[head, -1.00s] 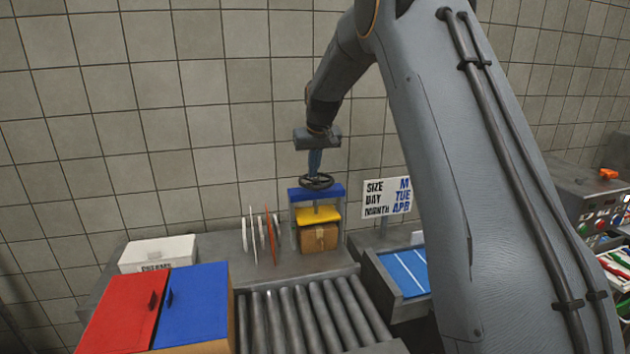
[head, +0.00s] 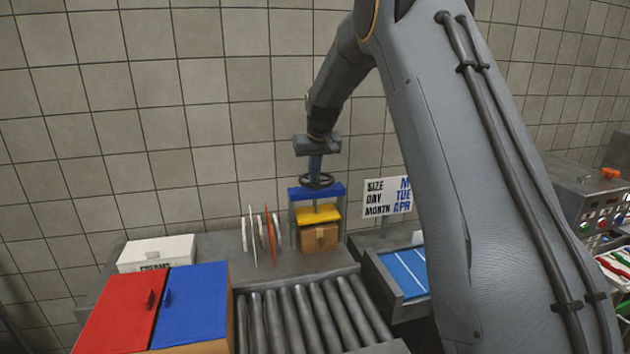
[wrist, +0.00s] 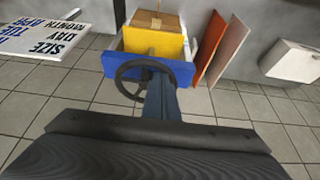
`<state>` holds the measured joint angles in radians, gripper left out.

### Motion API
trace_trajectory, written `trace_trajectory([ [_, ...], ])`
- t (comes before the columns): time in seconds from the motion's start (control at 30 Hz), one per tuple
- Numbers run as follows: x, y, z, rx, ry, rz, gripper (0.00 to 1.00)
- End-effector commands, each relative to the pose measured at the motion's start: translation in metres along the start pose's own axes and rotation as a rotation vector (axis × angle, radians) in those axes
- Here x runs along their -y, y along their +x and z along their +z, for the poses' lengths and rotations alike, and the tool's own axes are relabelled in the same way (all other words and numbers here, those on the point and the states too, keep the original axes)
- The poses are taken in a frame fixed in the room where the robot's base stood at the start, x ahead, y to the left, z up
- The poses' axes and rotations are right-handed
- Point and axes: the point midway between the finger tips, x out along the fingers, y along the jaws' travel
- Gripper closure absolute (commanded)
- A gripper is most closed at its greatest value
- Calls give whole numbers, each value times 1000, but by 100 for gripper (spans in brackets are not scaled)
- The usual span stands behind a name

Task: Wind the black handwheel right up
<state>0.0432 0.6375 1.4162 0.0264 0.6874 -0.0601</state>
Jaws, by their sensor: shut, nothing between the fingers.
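The black handwheel (head: 316,181) sits on top of a small press with a blue top beam (head: 330,191). A yellow plate (head: 318,215) is under the beam, just above or on a brown box (head: 320,237); I cannot tell if they touch. My gripper (head: 316,174) points down at the handwheel with its fingers shut and nothing between them. In the wrist view the fingers (wrist: 160,98) overlap the right side of the wheel's rim (wrist: 120,84). Whether they touch a spoke or the rim is hidden.
White and orange upright plates (head: 268,237) stand close left of the press. A SIZE/DAY/MONTH sign (head: 388,197) and a blue tray (head: 405,271) are to the right. A roller conveyor (head: 305,315) lies in front. The tiled wall is close behind.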

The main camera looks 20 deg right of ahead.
Motion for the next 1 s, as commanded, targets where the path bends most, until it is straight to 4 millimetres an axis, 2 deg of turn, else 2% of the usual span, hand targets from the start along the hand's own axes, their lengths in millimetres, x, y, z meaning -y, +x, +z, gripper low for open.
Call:
trace_trajectory([
  [0.27, -2, 4, 3, 2, 0, 0, 100],
  [0.63, -21, 4, 9, 7, 2, 1, 100],
  [1.0, -22, 5, 10, 10, 1, 0, 100],
])
